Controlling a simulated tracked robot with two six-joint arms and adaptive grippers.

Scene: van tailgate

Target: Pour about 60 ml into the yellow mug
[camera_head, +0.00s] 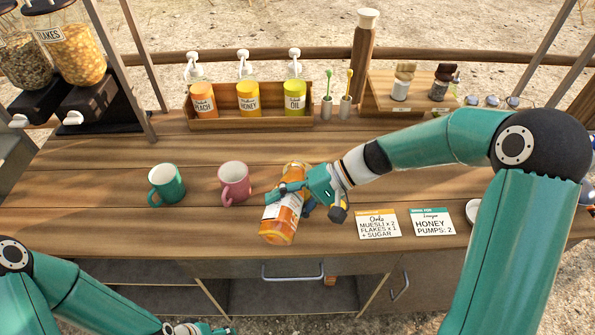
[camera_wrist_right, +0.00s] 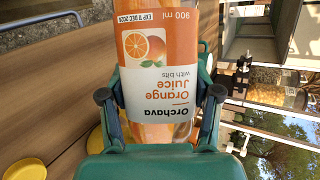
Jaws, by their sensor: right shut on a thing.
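My right gripper (camera_head: 288,196) is shut on a clear orange juice bottle (camera_head: 279,222), around its labelled middle. The bottle is tilted, its lower end in the picture close to the counter's front edge. In the right wrist view the bottle (camera_wrist_right: 160,75) sits between both fingers, its "Orchava Orange Juice" label upside down. My left gripper (camera_head: 203,328) is partly cut off at the bottom edge.
A teal mug (camera_head: 166,186) and a pink mug (camera_head: 234,183) stand left of the bottle. Behind is a wooden box (camera_head: 218,118) with pump bottles. Two cards (camera_head: 379,225) lie at right. The wooden counter (camera_head: 110,222) is clear at left front.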

